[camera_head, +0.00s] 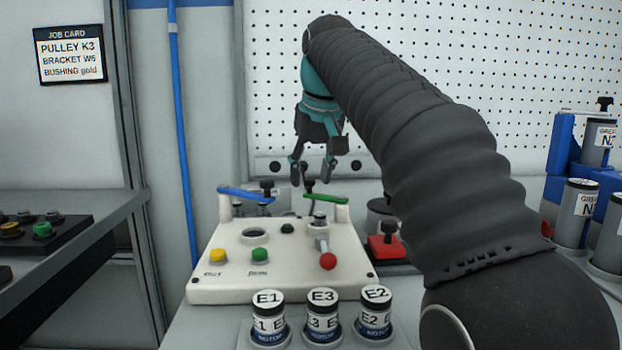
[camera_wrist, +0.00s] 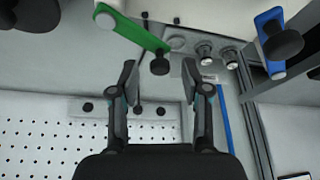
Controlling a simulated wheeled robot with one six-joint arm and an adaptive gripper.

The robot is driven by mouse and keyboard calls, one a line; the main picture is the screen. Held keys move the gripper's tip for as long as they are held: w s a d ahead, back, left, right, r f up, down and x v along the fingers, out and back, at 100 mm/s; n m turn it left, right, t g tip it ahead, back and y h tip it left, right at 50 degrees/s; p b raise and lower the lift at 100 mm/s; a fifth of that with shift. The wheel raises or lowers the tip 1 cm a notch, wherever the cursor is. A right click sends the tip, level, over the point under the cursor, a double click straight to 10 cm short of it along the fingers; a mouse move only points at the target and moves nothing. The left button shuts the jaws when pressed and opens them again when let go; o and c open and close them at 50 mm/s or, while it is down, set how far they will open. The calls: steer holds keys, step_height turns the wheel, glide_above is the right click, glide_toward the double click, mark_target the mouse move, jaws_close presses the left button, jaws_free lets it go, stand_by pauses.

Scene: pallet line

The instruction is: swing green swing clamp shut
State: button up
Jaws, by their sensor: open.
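The green swing clamp (camera_head: 326,198) sits at the back right of a white fixture (camera_head: 290,288); its green bar points left with a black knob at its end. In the wrist view the green clamp (camera_wrist: 135,32) lies at the top, just beyond my fingertips. A blue swing clamp (camera_head: 243,195) sits at the back left of the fixture and shows at the upper right of the wrist view (camera_wrist: 270,40). My gripper (camera_head: 312,183) hangs fingers down above and behind the fixture, near the green clamp's knob. It is open and empty, apart from the clamp.
The fixture carries a yellow button (camera_head: 217,255), a green button (camera_head: 260,254) and a red-knobbed lever (camera_head: 328,260). Several labelled cylinders (camera_head: 322,316) stand in front. A red block (camera_head: 387,246) sits to the right. A pegboard (camera_head: 430,50) stands behind.

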steer(key=shift+f, duration=0.15)
jaws_close()
